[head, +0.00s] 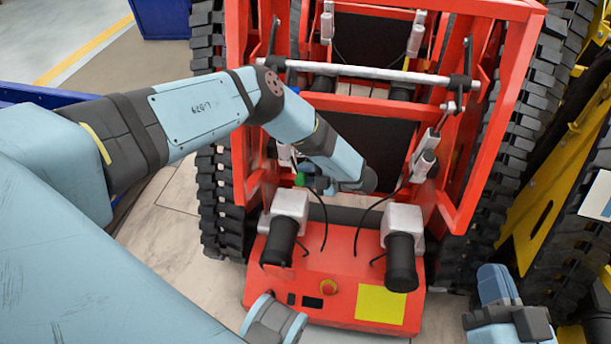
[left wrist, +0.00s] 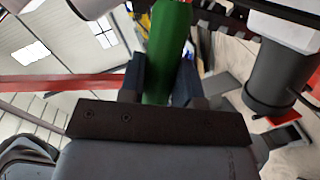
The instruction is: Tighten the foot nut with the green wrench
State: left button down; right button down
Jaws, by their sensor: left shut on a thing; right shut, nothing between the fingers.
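The green wrench (left wrist: 168,50) shows as a thick green handle in the left wrist view. My left gripper (left wrist: 161,72) is shut on it, with a dark finger on each side. In the head view a small green part of the wrench (head: 300,179) shows beside my left forearm, in front of the red carrier (head: 350,255). My forearm hides most of that gripper and the wrench's working end. I cannot make out the foot nut in either view. Part of my right arm shows at the lower right of the head view, but no right fingers are visible.
Two black-and-white motors (head: 281,240) (head: 402,262) with loose cables stand on the red base, near my left gripper. Red frame bars and a silver crossbar (head: 370,73) rise behind. Black tracks flank the carrier. A yellow machine (head: 545,215) stands close at the right.

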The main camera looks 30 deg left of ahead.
pick_arm(q)
jog(key=shift+w+r, duration=0.1)
jog(key=shift+r, duration=0.2)
jog(key=shift+a, duration=0.1)
jog(key=shift+w+a+r+m, duration=0.15)
jog(key=shift+w+r+m, duration=0.3)
jog(key=shift+r, duration=0.2)
jog(key=shift+w+a+r+m+g+h, duration=0.15)
jog(key=shift+w+r+m+g+h, duration=0.2)
jog(key=shift+r+m, duration=0.25)
jog(key=shift+w+r, duration=0.1)
jog(key=shift+w+a+r+m+g, duration=0.2)
jog(key=shift+w+r+m+g, duration=0.15)
jog(key=shift+w+r, duration=0.15)
dwell(0.3)
